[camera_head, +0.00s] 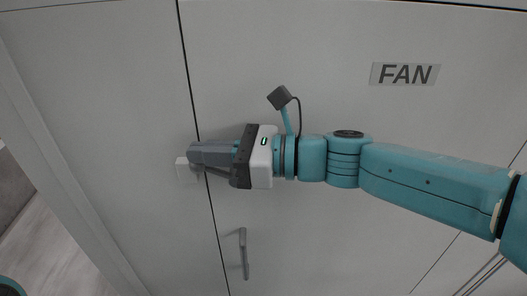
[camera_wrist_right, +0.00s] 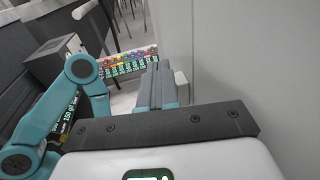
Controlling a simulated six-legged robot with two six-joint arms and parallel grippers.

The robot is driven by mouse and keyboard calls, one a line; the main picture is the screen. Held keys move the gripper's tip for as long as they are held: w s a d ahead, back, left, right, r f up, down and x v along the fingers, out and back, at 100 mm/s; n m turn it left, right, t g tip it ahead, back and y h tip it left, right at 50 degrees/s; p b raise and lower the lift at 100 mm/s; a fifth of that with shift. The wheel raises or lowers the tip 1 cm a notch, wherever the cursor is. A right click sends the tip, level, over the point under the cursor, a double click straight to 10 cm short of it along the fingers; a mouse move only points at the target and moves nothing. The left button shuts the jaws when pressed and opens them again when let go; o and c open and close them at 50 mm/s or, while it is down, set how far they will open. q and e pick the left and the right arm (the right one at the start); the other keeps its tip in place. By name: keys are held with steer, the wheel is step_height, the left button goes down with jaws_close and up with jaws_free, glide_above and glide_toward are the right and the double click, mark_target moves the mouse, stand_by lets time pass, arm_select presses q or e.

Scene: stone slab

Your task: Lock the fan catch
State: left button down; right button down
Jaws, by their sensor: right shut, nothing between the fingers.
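A pale panel carries a FAN label (camera_head: 404,74) at the upper right of the head view. A small light block (camera_head: 183,171), which looks like the catch, sits by the vertical seam left of the label. My right gripper (camera_head: 194,158) is shut and empty, its fingertips right at this block and partly covering it. I cannot tell whether they touch. In the wrist view the shut fingers (camera_wrist_right: 156,88) point away beside the panel, with a pale piece (camera_wrist_right: 180,83) just right of them, perhaps the same block. My left gripper does not show.
A grey bar handle (camera_head: 244,254) stands out from the panel below the gripper. The panel's left edge borders a grey floor (camera_head: 45,235). The wrist view shows a row of coloured knobs and lit displays (camera_wrist_right: 125,65) at the back, and dark stools.

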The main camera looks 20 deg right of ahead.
steer(key=shift+w+a+f+p, duration=0.1)
steer(key=shift+a+f+p, duration=0.1)
steer(key=shift+a+p, duration=0.4)
steer(key=shift+w+a+f+g+h+p, duration=0.15)
steer(key=shift+f+g+h+p, duration=0.15)
steer(key=shift+f+h+p, duration=0.3)
steer(key=shift+r, duration=0.2)
